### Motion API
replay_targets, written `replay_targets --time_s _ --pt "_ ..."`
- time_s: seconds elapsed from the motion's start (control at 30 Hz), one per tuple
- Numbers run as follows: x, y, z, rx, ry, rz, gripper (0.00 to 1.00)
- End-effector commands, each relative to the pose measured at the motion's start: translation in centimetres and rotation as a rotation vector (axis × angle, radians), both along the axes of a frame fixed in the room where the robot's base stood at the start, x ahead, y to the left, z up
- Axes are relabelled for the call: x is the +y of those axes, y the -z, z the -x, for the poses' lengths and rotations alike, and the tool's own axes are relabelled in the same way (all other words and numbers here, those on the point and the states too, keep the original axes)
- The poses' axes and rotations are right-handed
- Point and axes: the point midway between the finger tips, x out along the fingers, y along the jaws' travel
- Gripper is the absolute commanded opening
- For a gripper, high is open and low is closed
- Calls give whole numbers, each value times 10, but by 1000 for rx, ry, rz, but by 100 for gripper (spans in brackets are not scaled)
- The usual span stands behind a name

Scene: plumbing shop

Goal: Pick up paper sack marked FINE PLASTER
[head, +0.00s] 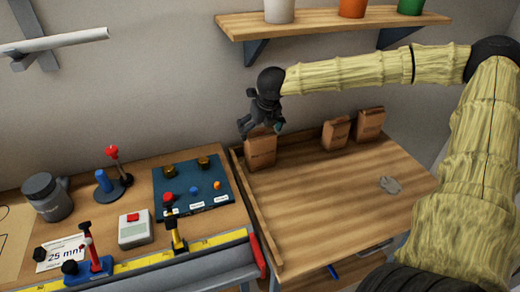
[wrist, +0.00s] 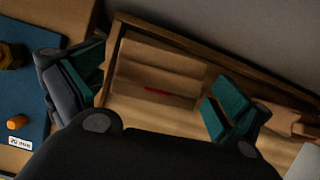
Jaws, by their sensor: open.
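Three brown paper sacks stand along the back of the wooden worktop: a left one (head: 260,153), a middle one (head: 336,133) and a right one (head: 370,124). Their printing is too small to read, so I cannot tell which is marked FINE PLASTER. My gripper (head: 262,127) is open, pointing down at the top of the left sack and hiding part of it. In the wrist view, that sack (wrist: 150,75), with a small red mark, shows between the two teal-padded fingers. Contact cannot be told.
A raised wooden edge (head: 256,215) runs along the worktop's left side. A blue panel (head: 190,185) with fittings lies on the left bench. A shelf (head: 330,23) with pots hangs above.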

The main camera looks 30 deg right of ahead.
Motion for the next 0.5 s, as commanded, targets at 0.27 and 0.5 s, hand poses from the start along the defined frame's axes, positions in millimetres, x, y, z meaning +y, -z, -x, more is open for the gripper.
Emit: replay_targets --time_s 0.27,0.5 --pt "-5 24 -10 3 2 1 100" --pt "-6 41 -16 2 1 0 100"
